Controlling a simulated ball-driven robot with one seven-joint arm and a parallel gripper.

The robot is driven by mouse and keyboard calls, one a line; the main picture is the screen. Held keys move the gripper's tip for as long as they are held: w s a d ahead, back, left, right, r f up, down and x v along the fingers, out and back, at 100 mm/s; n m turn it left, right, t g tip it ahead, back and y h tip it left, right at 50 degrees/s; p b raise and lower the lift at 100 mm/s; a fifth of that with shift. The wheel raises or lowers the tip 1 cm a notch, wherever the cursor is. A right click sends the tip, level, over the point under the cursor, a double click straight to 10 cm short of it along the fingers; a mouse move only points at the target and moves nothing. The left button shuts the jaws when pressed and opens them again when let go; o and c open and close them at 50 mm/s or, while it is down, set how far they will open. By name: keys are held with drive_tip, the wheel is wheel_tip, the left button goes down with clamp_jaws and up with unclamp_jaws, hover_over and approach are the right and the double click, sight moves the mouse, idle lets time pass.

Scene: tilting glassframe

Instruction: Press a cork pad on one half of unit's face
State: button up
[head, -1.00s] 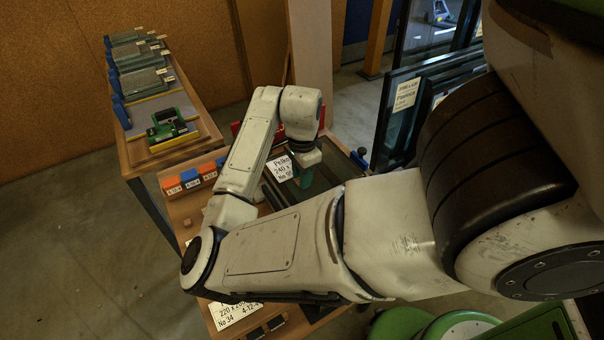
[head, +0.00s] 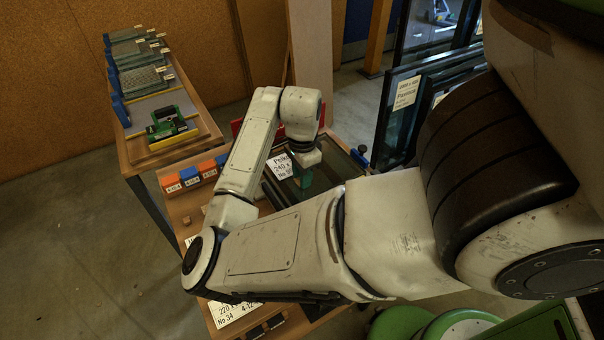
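My gripper (head: 306,176) points down over the glass unit (head: 345,168), which lies on the wooden bench behind my forearm. Its green fingertips are just above or touching the unit's face; I cannot tell which. Whether the fingers are open or shut, and whether they hold a cork pad, is too small to see. A white paper label (head: 281,165) lies on the unit to the left of the gripper. A small brown block (head: 187,221), possibly a cork pad, sits on the bench left of my arm. My arm hides much of the unit.
Orange and blue boxes (head: 189,177) with labels line the bench's left side. A second table (head: 180,151) at the back left holds a green tool (head: 170,124) and racks. Framed glass panes (head: 399,110) stand at the right. A large label (head: 232,313) lies in front.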

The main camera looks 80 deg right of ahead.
drive_tip(key=o, duration=0.6)
drive_tip(key=shift+c, duration=0.2)
drive_tip(key=shift+r, duration=0.1)
wheel_tip(320, 180, up, 11)
drive_tip(key=shift+f+p, duration=0.2)
drive_tip(key=shift+p, duration=0.1)
drive_tip(key=shift+c, duration=0.4)
